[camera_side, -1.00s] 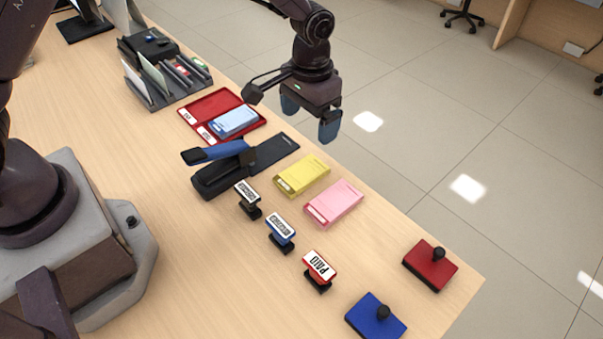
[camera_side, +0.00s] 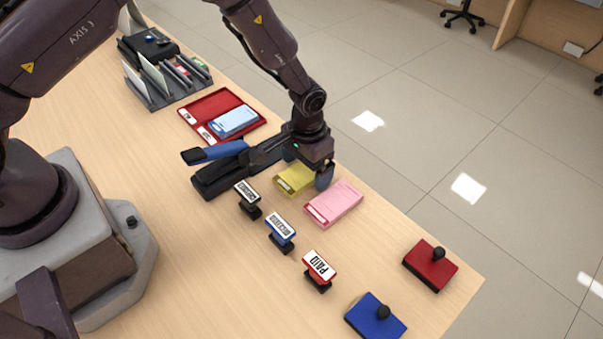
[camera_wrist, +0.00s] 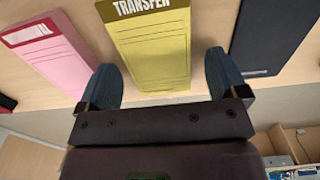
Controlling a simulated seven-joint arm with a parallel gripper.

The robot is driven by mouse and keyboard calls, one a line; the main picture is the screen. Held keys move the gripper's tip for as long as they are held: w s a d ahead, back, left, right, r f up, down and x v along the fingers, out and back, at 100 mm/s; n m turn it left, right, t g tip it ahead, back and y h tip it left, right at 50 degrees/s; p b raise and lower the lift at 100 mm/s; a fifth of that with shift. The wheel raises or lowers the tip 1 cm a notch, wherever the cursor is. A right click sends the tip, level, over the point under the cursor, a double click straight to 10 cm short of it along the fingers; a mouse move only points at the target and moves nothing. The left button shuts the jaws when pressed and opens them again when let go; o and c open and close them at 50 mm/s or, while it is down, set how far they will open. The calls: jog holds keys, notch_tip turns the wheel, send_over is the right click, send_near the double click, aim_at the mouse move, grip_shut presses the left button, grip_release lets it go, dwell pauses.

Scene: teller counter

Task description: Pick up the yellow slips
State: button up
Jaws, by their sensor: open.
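The yellow slips (camera_side: 293,181) lie as a flat pad on the counter, between the stapler and the pink slips. In the wrist view the yellow slips (camera_wrist: 150,45) show the word TRANSFER along the top. My gripper (camera_side: 306,170) is open above the pad, its blue-tipped fingers apart. In the wrist view the fingers of my gripper (camera_wrist: 163,82) stand on either side of the yellow pad's near end, with nothing held. My gripper hides part of the pad in the side view; whether the fingertips touch the counter cannot be told.
Several stamps (camera_side: 281,231) stand in front. A red tray (camera_side: 214,103) holds blue slips. The counter's edge is near, behind the slips.

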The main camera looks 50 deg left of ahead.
jog(key=shift+f, duration=0.1)
jog(key=shift+c, duration=0.2)
jog(key=c, duration=1)
